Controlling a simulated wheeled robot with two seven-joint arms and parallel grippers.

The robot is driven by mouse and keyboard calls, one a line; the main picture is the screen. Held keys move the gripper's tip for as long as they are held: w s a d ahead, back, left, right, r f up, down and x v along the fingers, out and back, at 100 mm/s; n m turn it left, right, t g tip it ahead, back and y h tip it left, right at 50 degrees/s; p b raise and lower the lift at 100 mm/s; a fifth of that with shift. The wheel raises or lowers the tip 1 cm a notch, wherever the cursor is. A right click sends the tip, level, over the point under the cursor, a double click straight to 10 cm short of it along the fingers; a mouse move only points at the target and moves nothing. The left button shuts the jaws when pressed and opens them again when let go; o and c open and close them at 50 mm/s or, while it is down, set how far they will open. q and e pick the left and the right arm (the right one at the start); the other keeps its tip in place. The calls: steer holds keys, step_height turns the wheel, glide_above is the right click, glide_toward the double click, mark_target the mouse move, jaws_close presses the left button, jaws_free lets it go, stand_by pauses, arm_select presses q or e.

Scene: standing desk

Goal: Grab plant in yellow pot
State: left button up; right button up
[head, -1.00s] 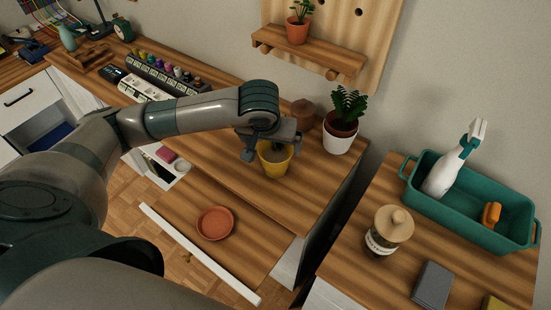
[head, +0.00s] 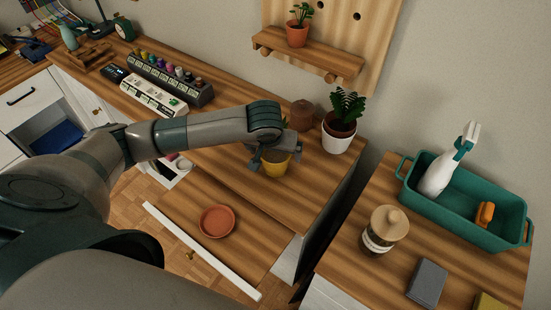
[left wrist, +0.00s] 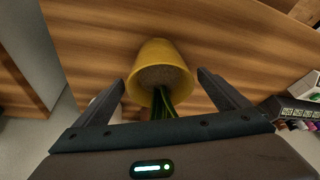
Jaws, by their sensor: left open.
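The yellow pot (head: 279,166) stands on the wooden desk top near its front edge, partly hidden behind my left gripper (head: 262,158) in the head view. In the left wrist view the yellow pot (left wrist: 160,68) shows between and just beyond the fingertips, with dark soil and green stems that run down toward the palm. My left gripper (left wrist: 163,85) is open, one finger on each side of the plant, with gaps between the fingers and the pot. The leaves are mostly hidden by the gripper. My right gripper is not in view.
A white pot with a green plant (head: 340,128) and a brown pot (head: 302,114) stand close behind. A wall shelf (head: 310,60) holds a small terracotta pot (head: 298,30). An orange saucer (head: 217,221) lies on the lower surface. A teal bin (head: 480,215) stands at right.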

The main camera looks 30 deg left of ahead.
mark_target(276, 157)
arm_select(q)
steer(key=c, duration=1.6)
steer(key=shift+w, duration=0.1)
steer(key=shift+r, duration=0.2)
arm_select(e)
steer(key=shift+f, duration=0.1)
